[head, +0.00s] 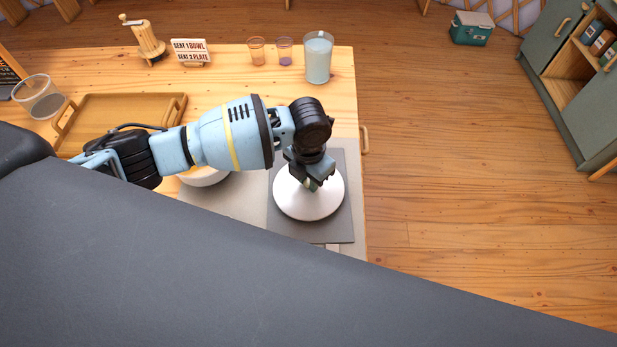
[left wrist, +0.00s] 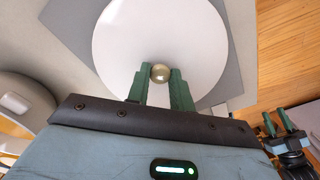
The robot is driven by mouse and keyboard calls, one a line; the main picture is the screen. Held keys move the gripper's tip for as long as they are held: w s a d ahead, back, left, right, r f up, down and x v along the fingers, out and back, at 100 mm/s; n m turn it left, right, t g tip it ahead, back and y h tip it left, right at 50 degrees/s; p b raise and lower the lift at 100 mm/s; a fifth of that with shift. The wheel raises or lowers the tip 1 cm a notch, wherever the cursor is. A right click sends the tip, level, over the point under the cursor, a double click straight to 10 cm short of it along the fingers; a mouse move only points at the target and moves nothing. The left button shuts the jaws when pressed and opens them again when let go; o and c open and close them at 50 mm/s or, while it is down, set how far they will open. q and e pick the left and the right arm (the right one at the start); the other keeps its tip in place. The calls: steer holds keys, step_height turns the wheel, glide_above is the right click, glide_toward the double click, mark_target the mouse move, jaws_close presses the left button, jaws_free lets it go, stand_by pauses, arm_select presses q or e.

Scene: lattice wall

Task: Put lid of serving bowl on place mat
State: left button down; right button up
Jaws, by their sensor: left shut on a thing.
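The white round lid (head: 309,205) is over the dark grey place mat (head: 342,228) near the table's right end. In the left wrist view the lid (left wrist: 135,42) covers most of the mat (left wrist: 229,28). My left gripper (head: 312,184) is above the lid, with its green fingers (left wrist: 160,78) shut on the lid's brass knob (left wrist: 160,73). I cannot tell whether the lid touches the mat. A white bowl (head: 207,180) is left of the mat, mostly hidden by my arm. My right gripper (left wrist: 279,122) shows at the left wrist view's lower right, fingers apart and empty.
A wooden tray (head: 130,104) and a glass container (head: 40,98) are on the left. A glass (head: 318,58), two small cups (head: 257,51), a sign (head: 191,52) and a grinder (head: 145,42) stand along the far edge.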

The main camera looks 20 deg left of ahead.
mark_target(308, 182)
arm_select(q)
steer(key=shift+f, duration=0.15)
steer(key=shift+f, duration=0.1)
steer(key=c, duration=1.2)
jaws_free()
steer(key=shift+c, duration=0.2)
step_height(308, 182, up, 12)
steer(key=shift+p, duration=0.4)
